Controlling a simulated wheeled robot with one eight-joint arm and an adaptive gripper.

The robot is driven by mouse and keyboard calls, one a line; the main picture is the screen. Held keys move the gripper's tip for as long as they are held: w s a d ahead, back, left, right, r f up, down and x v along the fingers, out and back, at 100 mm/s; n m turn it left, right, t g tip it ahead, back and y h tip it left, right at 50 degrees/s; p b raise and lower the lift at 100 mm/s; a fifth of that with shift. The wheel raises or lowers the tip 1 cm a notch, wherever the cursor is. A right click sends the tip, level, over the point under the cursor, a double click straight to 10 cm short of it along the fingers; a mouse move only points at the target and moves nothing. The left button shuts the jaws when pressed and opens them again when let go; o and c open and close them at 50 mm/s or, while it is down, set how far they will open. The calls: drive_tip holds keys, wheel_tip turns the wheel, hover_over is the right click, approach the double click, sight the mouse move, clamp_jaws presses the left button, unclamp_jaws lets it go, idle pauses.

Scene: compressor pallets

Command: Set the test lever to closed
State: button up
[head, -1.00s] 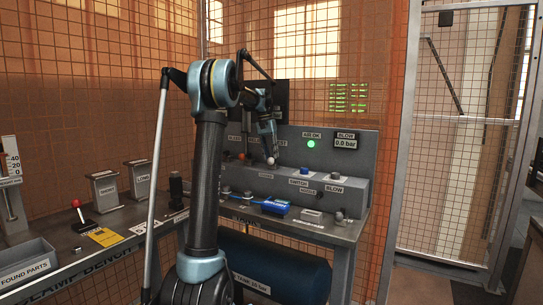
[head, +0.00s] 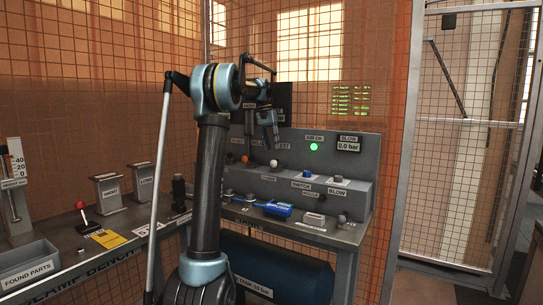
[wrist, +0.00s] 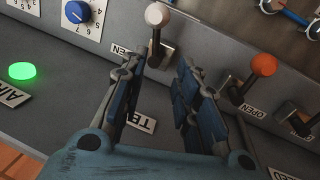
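In the wrist view my gripper (wrist: 160,72) is open and empty. The lever stands beyond the fingertips, in line with the gap, and appears apart from them.
A blue dial (wrist: 76,12) and a lit green lamp (wrist: 22,71) are to the left. The head view shows a blue object (head: 277,209) on the bench below the panel.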

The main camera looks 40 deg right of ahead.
sight(275, 163)
wheel_tip(275, 163, up, 6)
drive_tip(key=w, duration=0.1)
drive_tip(key=shift+a, duration=0.35)
drive_tip(key=shift+w, duration=0.1)
drive_tip(key=c, duration=0.7)
drive_tip(key=s+d+m+h, duration=0.1)
drive_tip(key=s+m+h, duration=0.1)
drive_tip(key=s+m, duration=0.4)
drive_tip(key=shift+d+f+m+t, duration=0.2)
drive_tip(key=shift+d+m+t, duration=0.15)
drive_tip(key=shift+m, duration=0.65)
drive_tip(key=shift+m+h, duration=0.3)
drive_tip(key=shift+m, duration=0.4)
drive_tip(key=x, duration=0.3)
drive_tip(key=a+x, duration=0.1)
drive_tip(key=x, duration=0.2)
drive_tip(key=a+x, duration=0.1)
drive_tip(key=x, duration=0.3)
drive_tip(key=shift+s+a+f, duration=0.1)
drive_tip(key=shift+s+f, duration=0.1)
drive_tip(key=shift+f, duration=0.15)
drive_tip(key=shift+w+a+f, duration=0.1)
drive_tip(key=shift+w+a, duration=0.05)
drive_tip(key=shift+a, duration=0.45)
